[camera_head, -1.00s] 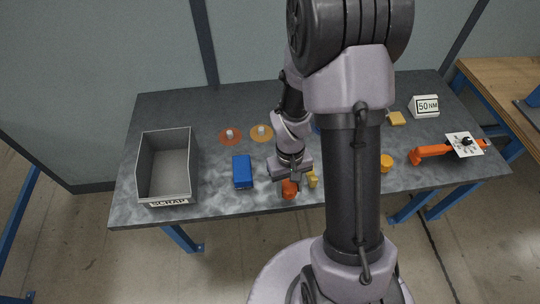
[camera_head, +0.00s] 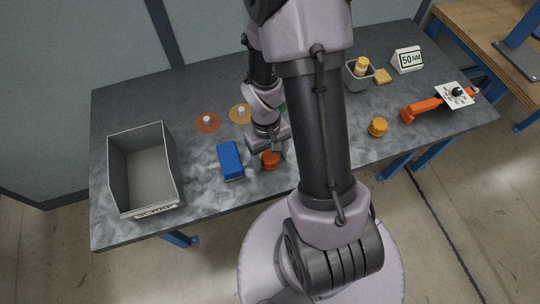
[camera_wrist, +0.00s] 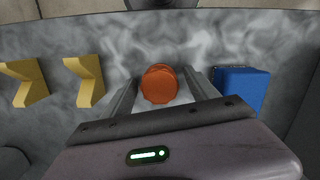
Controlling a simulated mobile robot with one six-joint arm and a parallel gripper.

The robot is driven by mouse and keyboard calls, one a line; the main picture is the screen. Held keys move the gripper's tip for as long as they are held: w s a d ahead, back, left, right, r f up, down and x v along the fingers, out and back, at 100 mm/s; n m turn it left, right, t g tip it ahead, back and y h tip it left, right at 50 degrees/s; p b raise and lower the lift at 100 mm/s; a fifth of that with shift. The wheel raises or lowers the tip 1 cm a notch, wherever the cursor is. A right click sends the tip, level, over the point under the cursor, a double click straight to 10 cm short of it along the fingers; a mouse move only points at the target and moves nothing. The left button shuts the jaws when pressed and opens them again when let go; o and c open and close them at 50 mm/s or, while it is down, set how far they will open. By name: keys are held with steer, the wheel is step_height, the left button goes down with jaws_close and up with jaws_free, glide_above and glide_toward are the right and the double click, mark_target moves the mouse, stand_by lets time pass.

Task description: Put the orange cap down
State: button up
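The orange cap (camera_head: 270,160) is at the front middle of the table, just right of the blue block (camera_head: 230,160). It appears to rest on the tabletop. My gripper (camera_head: 268,152) points down over it. In the wrist view the cap (camera_wrist: 160,84) lies between my two fingertips (camera_wrist: 160,76), with a narrow gap showing on each side, so the gripper looks open around it. The blue block (camera_wrist: 242,88) is just outside the right finger there. The cap's underside is hidden.
Two yellow brackets (camera_wrist: 86,80) stand left of the cap in the wrist view. A grey scrap bin (camera_head: 143,208) is at the left. Orange (camera_head: 208,122) and yellow (camera_head: 240,113) discs with fittings lie behind. A yellow cap (camera_head: 377,127) and an orange tool (camera_head: 424,108) are to the right.

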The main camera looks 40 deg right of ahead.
step_height(320, 180, up, 12)
steer(key=w+r+p, duration=0.1)
steer(key=w+p, duration=0.1)
steer(key=p, duration=0.4)
step_height(320, 180, up, 12)
steer(key=m+t, duration=0.2)
steer(key=t, duration=0.1)
glide_above(267, 152)
steer(key=a, duration=0.6)
steer(key=s+a+r+m+t+y, duration=0.1)
steer(key=s+a+r+t, duration=0.3)
steer(key=s+a+r, duration=0.3)
step_height(267, 152, up, 3)
steer(key=shift+r+y, duration=0.2)
steer(key=shift+y, duration=0.2)
step_height(267, 152, down, 4)
steer(key=b, duration=0.4)
steer(key=shift+f+b, duration=0.25)
steer(key=shift+b, duration=0.05)
